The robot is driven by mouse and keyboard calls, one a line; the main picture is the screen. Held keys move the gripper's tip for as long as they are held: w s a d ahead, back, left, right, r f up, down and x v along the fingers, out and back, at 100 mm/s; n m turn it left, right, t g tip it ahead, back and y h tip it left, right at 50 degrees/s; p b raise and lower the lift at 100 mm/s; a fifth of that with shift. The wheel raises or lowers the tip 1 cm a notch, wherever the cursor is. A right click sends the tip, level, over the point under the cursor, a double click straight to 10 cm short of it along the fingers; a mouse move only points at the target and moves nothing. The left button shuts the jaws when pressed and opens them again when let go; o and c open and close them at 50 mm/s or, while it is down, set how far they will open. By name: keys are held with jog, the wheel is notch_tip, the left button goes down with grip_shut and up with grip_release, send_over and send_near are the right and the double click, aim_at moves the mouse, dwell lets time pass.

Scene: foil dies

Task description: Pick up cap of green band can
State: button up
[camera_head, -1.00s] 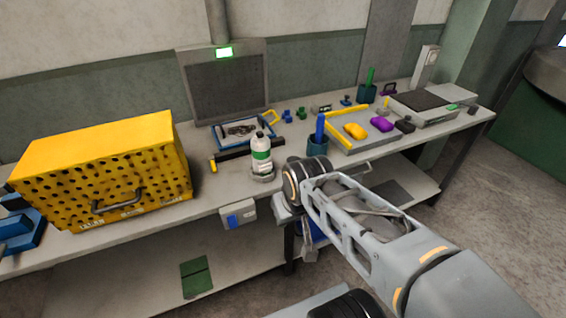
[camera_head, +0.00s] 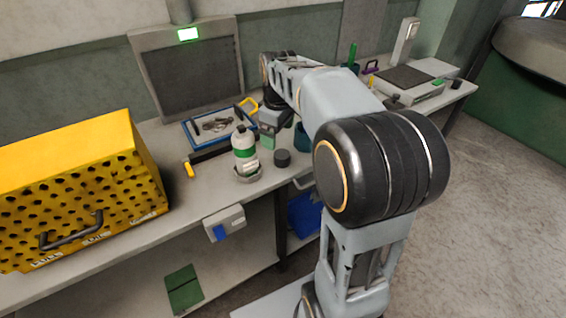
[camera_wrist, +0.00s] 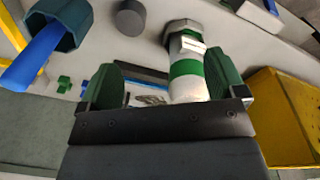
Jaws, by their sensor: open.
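The white can with a green band (camera_head: 245,158) stands upright in a grey holder (camera_head: 248,175) near the bench's front edge. My gripper (camera_head: 264,132) is just right of the can's upper part, partly hidden behind my arm. In the wrist view my gripper (camera_wrist: 161,72) is open with two green fingers and nothing clamped. There the can (camera_wrist: 187,70) appears between the fingers, close to the right one. Its top end is hidden behind my gripper body, so I cannot tell whether the fingers flank the cap.
A dark grey cylinder (camera_head: 282,158) stands right of the can. A blue-framed tray (camera_head: 218,126) lies behind it. A yellow perforated box (camera_head: 85,190) stands at left. A teal cup with a blue stick (camera_wrist: 62,22) is at the wrist view's upper left.

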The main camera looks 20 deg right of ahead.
jog(key=w+d+f+n+g+b, duration=0.1)
jog(key=w+d+f+n, duration=0.25)
jog(key=w, duration=0.25)
jog(key=b, duration=0.1)
send_over(283, 154)
notch_tip(283, 154, down, 6)
jog(key=shift+s+f, duration=0.1)
jog(key=shift+f, duration=3.4)
jog(key=shift+c, duration=0.2)
jog(key=c, duration=0.9)
jog(key=shift+r, duration=0.15)
jog(key=shift+c, duration=0.2)
